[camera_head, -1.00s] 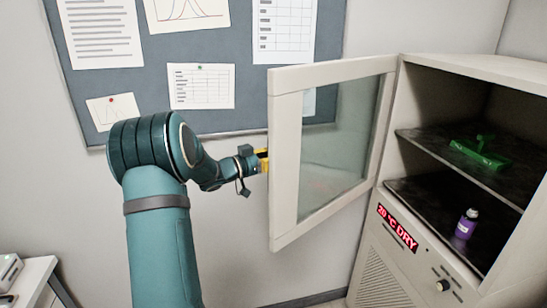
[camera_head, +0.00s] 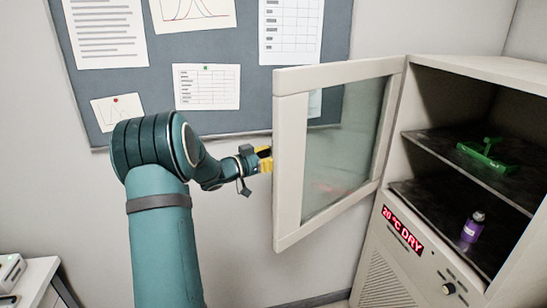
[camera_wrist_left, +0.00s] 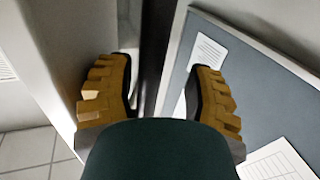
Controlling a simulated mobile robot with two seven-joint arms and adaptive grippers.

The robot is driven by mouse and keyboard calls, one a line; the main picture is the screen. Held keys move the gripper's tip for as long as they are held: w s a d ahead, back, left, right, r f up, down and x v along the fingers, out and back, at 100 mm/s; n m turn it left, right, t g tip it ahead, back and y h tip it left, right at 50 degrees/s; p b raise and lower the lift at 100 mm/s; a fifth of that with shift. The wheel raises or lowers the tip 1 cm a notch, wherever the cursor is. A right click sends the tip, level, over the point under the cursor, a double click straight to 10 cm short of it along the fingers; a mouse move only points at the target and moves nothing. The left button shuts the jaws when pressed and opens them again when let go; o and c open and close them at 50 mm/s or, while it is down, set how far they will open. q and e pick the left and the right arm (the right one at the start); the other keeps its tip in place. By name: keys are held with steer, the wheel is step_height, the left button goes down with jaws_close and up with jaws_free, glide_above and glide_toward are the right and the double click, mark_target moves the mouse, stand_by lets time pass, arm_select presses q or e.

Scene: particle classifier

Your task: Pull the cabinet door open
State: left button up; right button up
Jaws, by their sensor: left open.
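The cabinet (camera_head: 445,68) stands at the right in the head view. Its beige-framed glass door (camera_head: 290,165) is swung wide open, hinged on the cabinet's left edge. My left gripper (camera_head: 265,159) is beside the door's free edge, its yellow fingers partly hidden by the door frame. In the left wrist view my left gripper (camera_wrist_left: 163,68) is open, with the door's pale face (camera_wrist_left: 60,60) on the left and a dark vertical edge between the fingers. I cannot tell whether they touch the door. The door handle is not clearly visible. My right gripper is out of view.
A green object (camera_head: 485,154) lies on the upper shelf, and a purple bottle (camera_head: 473,227) stands on the lower one. A grey pinboard (camera_head: 230,45) hangs on the wall behind my arm. A white table (camera_head: 35,285) is at the lower left.

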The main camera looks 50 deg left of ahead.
arm_select(q)
steer(key=shift+w+d, duration=0.15)
steer(key=s+a, duration=0.2)
steer(key=s, duration=1)
steer(key=shift+a, duration=0.25)
